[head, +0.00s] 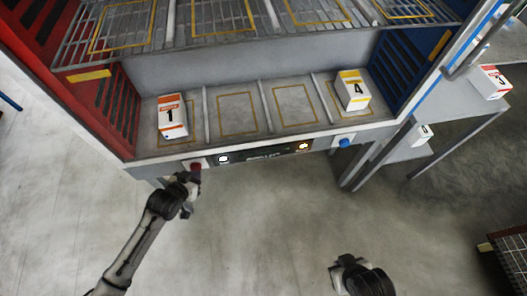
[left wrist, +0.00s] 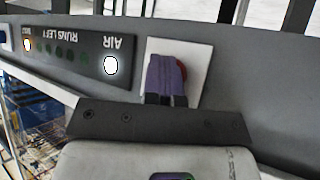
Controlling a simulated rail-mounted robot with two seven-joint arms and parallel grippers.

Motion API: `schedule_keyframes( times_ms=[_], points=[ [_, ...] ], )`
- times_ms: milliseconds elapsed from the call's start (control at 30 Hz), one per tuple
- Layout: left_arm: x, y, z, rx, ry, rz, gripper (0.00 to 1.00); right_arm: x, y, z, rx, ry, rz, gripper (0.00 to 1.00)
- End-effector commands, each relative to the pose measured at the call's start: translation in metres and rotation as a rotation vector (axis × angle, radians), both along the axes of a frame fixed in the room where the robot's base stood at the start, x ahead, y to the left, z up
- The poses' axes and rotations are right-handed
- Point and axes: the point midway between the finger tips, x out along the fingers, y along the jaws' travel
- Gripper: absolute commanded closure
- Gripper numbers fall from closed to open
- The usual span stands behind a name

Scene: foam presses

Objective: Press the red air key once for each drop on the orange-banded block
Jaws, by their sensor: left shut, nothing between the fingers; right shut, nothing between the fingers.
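The orange-banded block (head: 172,116) is white, marked 1, and stands in the leftmost bay of the press shelf. A small dark mark shows low on its front; the drops are too small to count. The red air key (head: 196,167) is on the front panel below that block. My left gripper (head: 190,186) is shut and empty right at the key. In the left wrist view its fingers (left wrist: 164,80) cover most of the red key (left wrist: 183,69) on its white plate; I cannot tell whether they touch. My right gripper (head: 345,268) is shut and empty, low over the floor.
A yellow-banded block (head: 353,90) marked 4 stands in the rightmost bay. The panel has a lit white AIR lamp (left wrist: 111,66), an orange lamp (left wrist: 27,46) and a blue key (head: 345,143). More blocks (head: 491,82) sit at the right. The floor in front is clear.

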Motion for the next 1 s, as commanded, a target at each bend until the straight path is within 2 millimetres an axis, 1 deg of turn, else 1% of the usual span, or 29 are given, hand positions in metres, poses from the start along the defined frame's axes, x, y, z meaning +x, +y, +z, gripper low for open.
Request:
schedule_keyframes(
  times_ms=[33, 100, 400, 500, 700, 1000],
  points=[
    [-0.004, 0.0, 0.005, -0.001, 0.0, 0.001, 1.0, 0.0, 0.0, 0.009, 0.0, 0.0, 0.0, 1.0],
    [-0.011, -0.001, 0.006, -0.001, 0.001, 0.0, 1.0, 0.0, 0.0, 0.017, 0.0, 0.0, 0.0, 1.0],
    [-0.04, -0.003, 0.004, 0.0, 0.002, 0.0, 1.0, 0.0, 0.0, 0.044, 0.0, -0.001, 0.0, 1.0],
    [-0.048, -0.004, 0.004, -0.001, 0.003, 0.0, 1.0, 0.0, 0.0, 0.049, 0.0, -0.001, 0.0, 1.0],
    [-0.056, -0.005, 0.002, -0.001, 0.0, 0.001, 1.0, 0.0, 0.0, 0.054, 0.0, -0.001, 0.0, 1.0],
    [-0.056, -0.005, 0.0, 0.0, 0.001, 0.001, 1.0, 0.0, 0.0, 0.054, 0.0, -0.001, 0.0, 1.0]
  ],
)
